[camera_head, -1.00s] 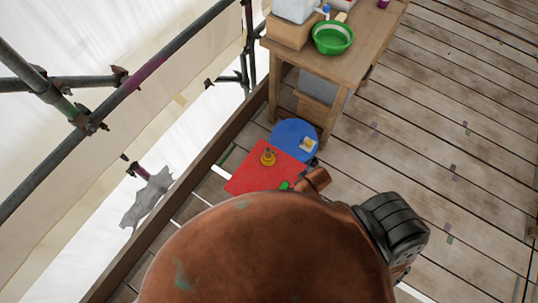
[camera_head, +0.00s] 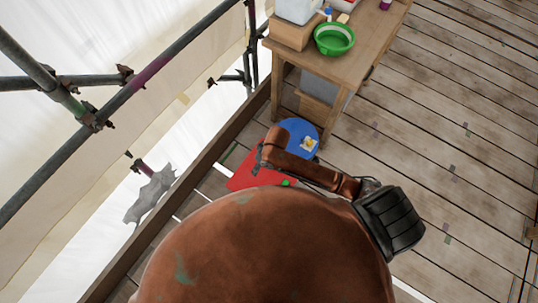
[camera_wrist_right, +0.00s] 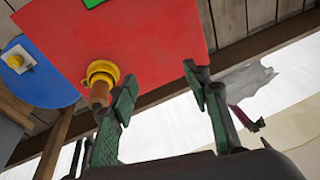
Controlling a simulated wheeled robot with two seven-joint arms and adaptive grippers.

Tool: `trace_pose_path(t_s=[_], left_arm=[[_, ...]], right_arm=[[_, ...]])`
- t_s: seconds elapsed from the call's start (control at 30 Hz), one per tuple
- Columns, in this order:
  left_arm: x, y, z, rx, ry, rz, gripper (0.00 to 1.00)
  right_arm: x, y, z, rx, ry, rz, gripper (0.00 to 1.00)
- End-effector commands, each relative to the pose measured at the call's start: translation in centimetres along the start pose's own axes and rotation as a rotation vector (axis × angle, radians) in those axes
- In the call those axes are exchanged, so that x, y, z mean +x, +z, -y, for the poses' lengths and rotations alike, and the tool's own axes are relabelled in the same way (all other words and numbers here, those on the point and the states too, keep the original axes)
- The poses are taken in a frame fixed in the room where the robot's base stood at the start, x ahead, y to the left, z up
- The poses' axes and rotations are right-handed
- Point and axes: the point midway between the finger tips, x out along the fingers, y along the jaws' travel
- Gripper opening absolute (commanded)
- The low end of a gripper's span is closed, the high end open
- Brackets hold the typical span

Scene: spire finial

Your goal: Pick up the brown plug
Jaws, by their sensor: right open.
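The brown plug (camera_wrist_right: 98,93) shows in the right wrist view, with a yellow ringed part (camera_wrist_right: 102,72) around it, over the red mat (camera_wrist_right: 150,50). My right gripper (camera_wrist_right: 160,80) is open, its two green-and-dark fingers spread apart with nothing between them. The plug lies just left of the left-hand finger, outside the gap; I cannot tell whether they touch. In the head view my right arm covers the plug, and the gripper (camera_head: 264,155) is over the red mat (camera_head: 245,178). My left gripper is out of view.
A blue round mat (camera_head: 299,128) with a small pale item (camera_head: 308,144) adjoins the red mat. A wooden table (camera_head: 350,62) with a green bowl (camera_head: 334,38) stands behind. A large copper-brown dome (camera_head: 265,245) fills the foreground. Scaffold poles (camera_head: 120,95) stand left.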

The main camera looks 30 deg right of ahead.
Motion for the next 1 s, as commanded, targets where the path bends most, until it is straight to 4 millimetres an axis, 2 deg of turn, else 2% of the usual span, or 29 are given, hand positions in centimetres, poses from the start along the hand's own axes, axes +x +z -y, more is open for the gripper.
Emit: trace_pose_path(t_s=[0.03,0.13,0.3,0.4,0.57,0.87,1.0], left_arm=[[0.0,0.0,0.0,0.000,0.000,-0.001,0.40],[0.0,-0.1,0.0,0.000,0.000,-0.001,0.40],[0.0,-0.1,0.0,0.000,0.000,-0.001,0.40],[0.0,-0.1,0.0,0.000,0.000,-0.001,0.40],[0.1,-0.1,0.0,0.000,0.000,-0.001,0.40],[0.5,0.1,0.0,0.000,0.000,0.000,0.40],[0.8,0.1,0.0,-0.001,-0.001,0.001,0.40]], right_arm=[[0.2,-1.1,-1.3,-0.008,0.023,0.027,0.44],[0.7,-2.4,-3.6,0.009,0.057,0.084,0.44],[0.2,-4.0,-8.0,0.066,0.122,0.151,0.44],[-0.2,-4.6,-9.8,0.098,0.148,0.171,0.44],[-0.1,-4.8,-11.1,0.123,0.165,0.185,0.44],[2.9,-4.3,-11.6,0.122,0.166,0.186,0.44],[5.0,-4.0,-11.8,0.122,0.166,0.186,0.44]])
